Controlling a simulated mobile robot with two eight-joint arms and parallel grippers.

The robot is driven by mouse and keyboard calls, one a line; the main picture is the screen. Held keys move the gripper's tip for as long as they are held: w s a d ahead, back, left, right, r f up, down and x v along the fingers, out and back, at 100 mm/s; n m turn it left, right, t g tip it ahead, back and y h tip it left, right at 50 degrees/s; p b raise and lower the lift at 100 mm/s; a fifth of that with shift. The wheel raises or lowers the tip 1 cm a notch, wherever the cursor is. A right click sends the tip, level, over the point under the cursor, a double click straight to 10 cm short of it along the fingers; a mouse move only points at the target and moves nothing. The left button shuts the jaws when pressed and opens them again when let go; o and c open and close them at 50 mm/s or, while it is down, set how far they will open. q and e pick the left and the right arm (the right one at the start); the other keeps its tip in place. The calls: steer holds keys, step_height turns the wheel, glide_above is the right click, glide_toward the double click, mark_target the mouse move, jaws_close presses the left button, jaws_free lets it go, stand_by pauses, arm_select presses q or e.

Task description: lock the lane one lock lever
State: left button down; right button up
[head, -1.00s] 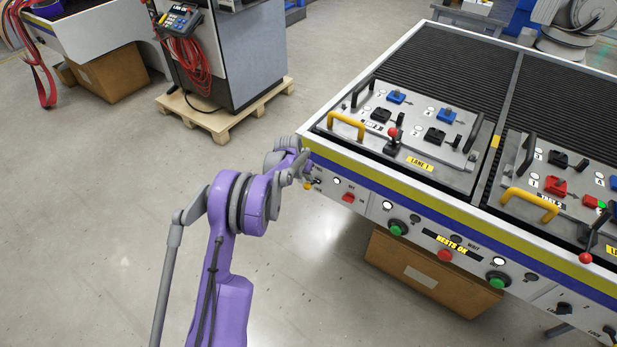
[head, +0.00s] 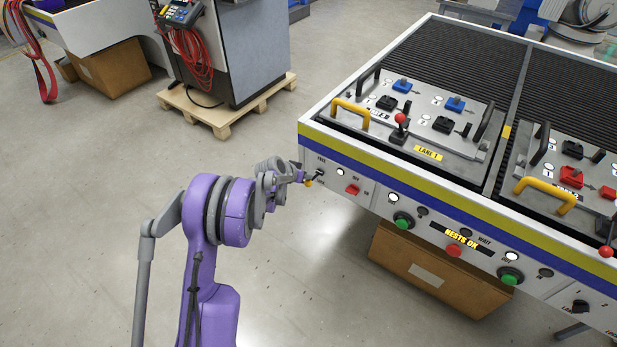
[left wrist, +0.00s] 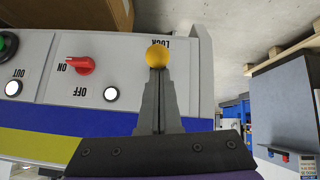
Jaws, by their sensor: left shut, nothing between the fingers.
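The lane one lock lever is on the left end of the table's front panel, with a yellow ball knob (head: 308,183) and a dark stem. In the left wrist view the knob (left wrist: 158,55) is just beyond my fingertips, close to the word LOCK, which reads upside down. In the head view the lever slants down and left. My left gripper (left wrist: 158,76) is shut and empty, with its tips at the knob; I cannot tell whether they touch. It also shows in the head view (head: 301,176). The fingers hide most of the lever's stem. My right gripper is not in view.
A red switch (head: 352,189) and a white lamp (head: 340,172) are right beside the lever. A green button (head: 403,220) and the NESTS OK display (head: 461,239) are further right. The lane one fixture tray (head: 430,153) lies above.

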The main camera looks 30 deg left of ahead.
arm_select(q)
steer(key=f+t+b, duration=0.1)
steer(key=s+f+b, duration=0.1)
steer(key=f+b, duration=0.1)
steer(key=f+t+b, duration=0.1)
steer(key=f+b, duration=0.1)
steer(key=shift+s+f+t, duration=0.15)
steer(key=shift+s+t, duration=0.1)
steer(key=shift+t, duration=0.05)
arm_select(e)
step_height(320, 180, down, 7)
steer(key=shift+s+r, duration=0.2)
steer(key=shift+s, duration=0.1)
arm_select(q)
steer(key=shift+d+f, duration=0.1)
steer(key=shift+f, duration=0.05)
